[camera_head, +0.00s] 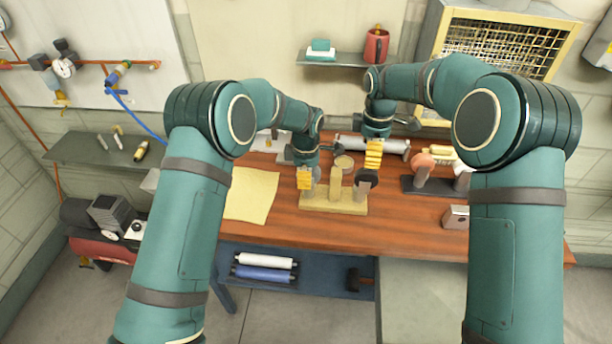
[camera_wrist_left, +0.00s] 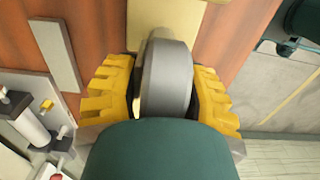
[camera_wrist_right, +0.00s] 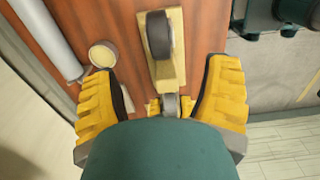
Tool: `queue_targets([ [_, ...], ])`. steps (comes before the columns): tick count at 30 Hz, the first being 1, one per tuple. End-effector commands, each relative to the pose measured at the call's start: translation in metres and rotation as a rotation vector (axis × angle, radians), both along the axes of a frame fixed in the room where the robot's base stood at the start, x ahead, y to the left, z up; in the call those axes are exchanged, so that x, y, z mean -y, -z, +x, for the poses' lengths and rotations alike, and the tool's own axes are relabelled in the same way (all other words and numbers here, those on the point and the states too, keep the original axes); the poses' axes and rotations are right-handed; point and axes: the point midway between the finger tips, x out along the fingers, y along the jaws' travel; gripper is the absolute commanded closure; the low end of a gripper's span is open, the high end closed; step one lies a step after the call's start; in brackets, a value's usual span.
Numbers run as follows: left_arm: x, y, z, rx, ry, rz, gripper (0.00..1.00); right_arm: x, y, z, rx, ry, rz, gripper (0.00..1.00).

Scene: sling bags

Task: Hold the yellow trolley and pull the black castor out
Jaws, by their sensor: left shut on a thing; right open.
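The yellow trolley (camera_head: 347,206) stands on the wooden table, with a yellow post in its middle. The black castor (camera_head: 367,180) is at its right end; it also shows in the right wrist view (camera_wrist_right: 158,36), seated in the trolley. A grey castor (camera_wrist_left: 166,78) is at the trolley's other end. My left gripper (camera_head: 306,180) is shut on this grey castor, one yellow finger on each side of it. My right gripper (camera_head: 374,160) is open and empty, above and behind the black castor in the head view, not touching it. The arms partly hide the far side.
A dark stand (camera_head: 420,187) with orange and white wheels is right of the trolley. A small metal box (camera_head: 456,217) is near the right edge. A yellow sheet (camera_head: 250,196) lies left. A tape roll (camera_head: 344,162) and a grey cylinder (camera_head: 345,142) lie behind. The front table strip is clear.

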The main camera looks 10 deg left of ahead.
Motion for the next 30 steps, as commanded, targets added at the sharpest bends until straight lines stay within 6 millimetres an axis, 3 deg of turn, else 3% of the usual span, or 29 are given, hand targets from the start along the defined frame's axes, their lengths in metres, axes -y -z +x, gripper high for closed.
queue_targets([
  [18, 0.0, 0.001, 0.0, -0.001, 0.0, 0.0, 1.0, 0.001, 0.071, 0.0, -0.002, 0.0, -0.001, 0.24],
  [30, 0.0, 0.001, 0.0, -0.001, 0.0, 0.0, 1.0, 0.0, 0.088, 0.0, 0.0, 0.001, 0.0, 0.24],
])
